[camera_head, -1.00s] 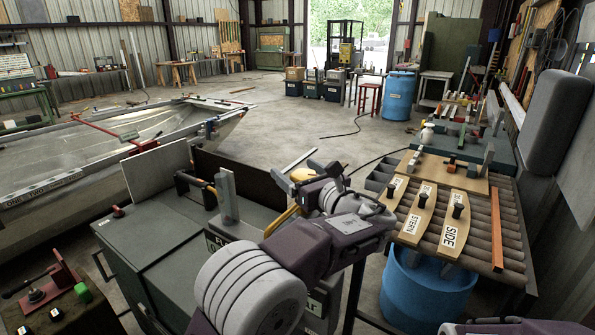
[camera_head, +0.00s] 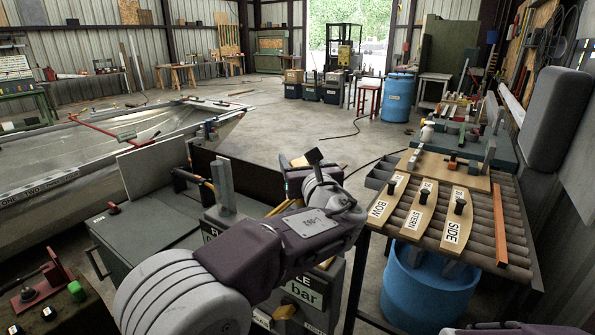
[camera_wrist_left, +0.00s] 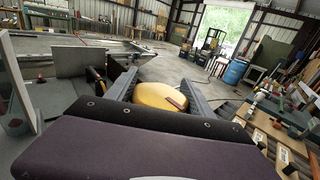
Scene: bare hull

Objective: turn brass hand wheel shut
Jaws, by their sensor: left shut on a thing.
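My right gripper is not in view.
A roller table (camera_head: 490,235) with wooden pieces labelled BOW, STERN and SIDE stands at the right, above a blue barrel (camera_head: 425,290). A hull (camera_head: 60,190) lies at the left. A grey panel (camera_head: 155,170) stands upright on the cabinet. The floor beyond is mostly clear.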

